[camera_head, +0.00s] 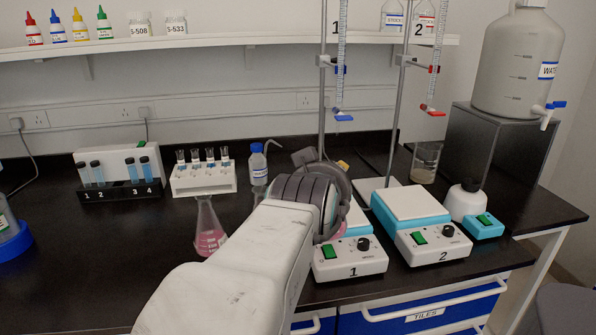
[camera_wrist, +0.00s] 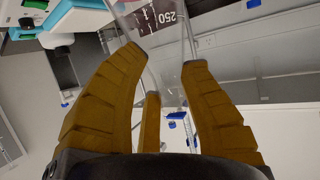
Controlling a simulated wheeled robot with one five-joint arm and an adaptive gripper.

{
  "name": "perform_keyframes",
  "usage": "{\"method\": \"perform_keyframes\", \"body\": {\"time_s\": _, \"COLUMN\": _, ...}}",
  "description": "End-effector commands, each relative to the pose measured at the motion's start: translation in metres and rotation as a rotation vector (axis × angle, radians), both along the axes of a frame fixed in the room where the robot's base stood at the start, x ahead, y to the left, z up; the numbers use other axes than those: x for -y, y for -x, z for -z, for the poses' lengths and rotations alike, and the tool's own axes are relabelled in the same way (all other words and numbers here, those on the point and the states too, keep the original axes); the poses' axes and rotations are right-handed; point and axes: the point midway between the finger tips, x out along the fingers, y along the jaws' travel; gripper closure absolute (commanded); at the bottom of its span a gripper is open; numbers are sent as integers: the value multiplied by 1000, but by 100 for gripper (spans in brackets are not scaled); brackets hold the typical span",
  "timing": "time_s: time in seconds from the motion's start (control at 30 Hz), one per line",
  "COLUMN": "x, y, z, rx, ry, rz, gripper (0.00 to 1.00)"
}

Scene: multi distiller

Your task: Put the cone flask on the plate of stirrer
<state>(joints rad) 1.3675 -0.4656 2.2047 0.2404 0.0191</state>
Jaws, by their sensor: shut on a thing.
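My gripper (camera_head: 343,165) reaches over the back of stirrer 1 (camera_head: 350,260); my arm hides most of it in the head view. In the wrist view its yellow fingers (camera_wrist: 164,62) are shut around the clear glass neck of a cone flask (camera_wrist: 150,18) marked 250. The head view does not show this held flask clearly behind my wrist. Stirrer 1's white plate (camera_head: 357,217) is partly covered by my wrist. Stirrer 2 (camera_head: 432,243), with its white plate (camera_head: 412,203), stands to the right. Another cone flask (camera_head: 209,230) with pink liquid stands on the bench left of my arm.
Burette stands 1 (camera_head: 322,90) and 2 (camera_head: 398,105) rise behind the stirrers. A beaker (camera_head: 425,160), a white-and-teal device (camera_head: 483,225) and a water tank (camera_head: 518,65) are at right. Tube racks (camera_head: 203,180) and a wash bottle (camera_head: 258,165) are at left.

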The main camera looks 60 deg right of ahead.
Motion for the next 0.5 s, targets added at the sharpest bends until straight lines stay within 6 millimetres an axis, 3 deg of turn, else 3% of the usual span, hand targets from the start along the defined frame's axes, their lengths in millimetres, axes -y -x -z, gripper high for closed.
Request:
{"method": "perform_keyframes", "body": {"time_s": 0.3, "x": 65, "y": -13, "z": -1, "rx": 0, "ry": 0, "rz": 0, "gripper": 96}}
{"method": "perform_keyframes", "body": {"time_s": 0.5, "x": 97, "y": -20, "z": -1, "rx": 0, "ry": 1, "rz": 0, "gripper": 97}}
